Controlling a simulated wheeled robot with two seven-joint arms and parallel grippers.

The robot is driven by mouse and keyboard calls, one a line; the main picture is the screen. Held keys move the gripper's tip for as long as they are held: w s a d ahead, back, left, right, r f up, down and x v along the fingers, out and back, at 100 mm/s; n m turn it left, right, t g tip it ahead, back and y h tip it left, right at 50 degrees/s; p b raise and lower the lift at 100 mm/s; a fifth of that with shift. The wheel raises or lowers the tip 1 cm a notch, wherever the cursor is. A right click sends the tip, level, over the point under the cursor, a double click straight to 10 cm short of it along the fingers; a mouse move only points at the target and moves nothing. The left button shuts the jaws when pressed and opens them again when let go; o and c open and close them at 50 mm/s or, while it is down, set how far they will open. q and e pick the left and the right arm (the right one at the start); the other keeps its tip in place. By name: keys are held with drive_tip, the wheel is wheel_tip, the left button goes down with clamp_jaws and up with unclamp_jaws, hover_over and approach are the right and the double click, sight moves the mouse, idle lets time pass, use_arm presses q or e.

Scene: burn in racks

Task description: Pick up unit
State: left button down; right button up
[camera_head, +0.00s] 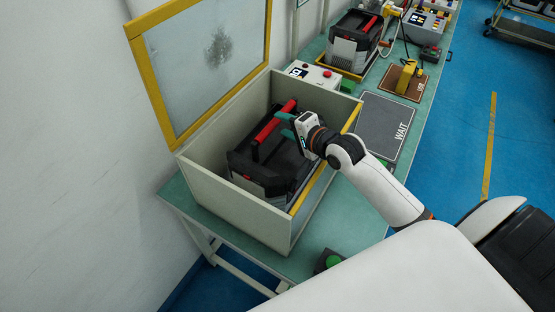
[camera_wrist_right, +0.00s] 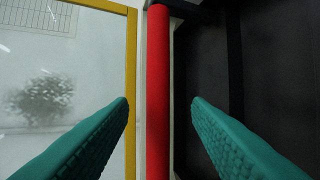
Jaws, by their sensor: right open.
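The unit (camera_head: 262,176) is a black box with a red bar handle (camera_head: 274,122) on top. It sits inside an open box (camera_head: 232,205) with pale walls and a raised, yellow-framed clear lid (camera_head: 205,60). My right gripper (camera_head: 283,125) is open with teal fingers, at the handle on top of the unit. In the right wrist view the red handle (camera_wrist_right: 158,95) runs upright between the two open fingertips (camera_wrist_right: 158,103), with gaps on both sides. Contact with the handle does not show. My left gripper is not in view.
The box stands on a green bench (camera_head: 340,222). A grey WAIT mat (camera_head: 385,125) lies beside it. Farther back are another black unit (camera_head: 352,42) with a red handle, a yellow device (camera_head: 407,75) and a white control box (camera_head: 318,75). The blue floor at right is mostly clear.

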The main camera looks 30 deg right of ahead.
sight(279, 122)
drive_tip(key=p+x, duration=0.1)
drive_tip(key=x, duration=0.3)
drive_tip(key=shift+w, duration=0.1)
drive_tip(key=shift+r, duration=0.1)
clamp_jaws()
idle(1.1)
drive_tip(key=shift+r, duration=0.45)
drive_tip(key=shift+w+f, duration=0.1)
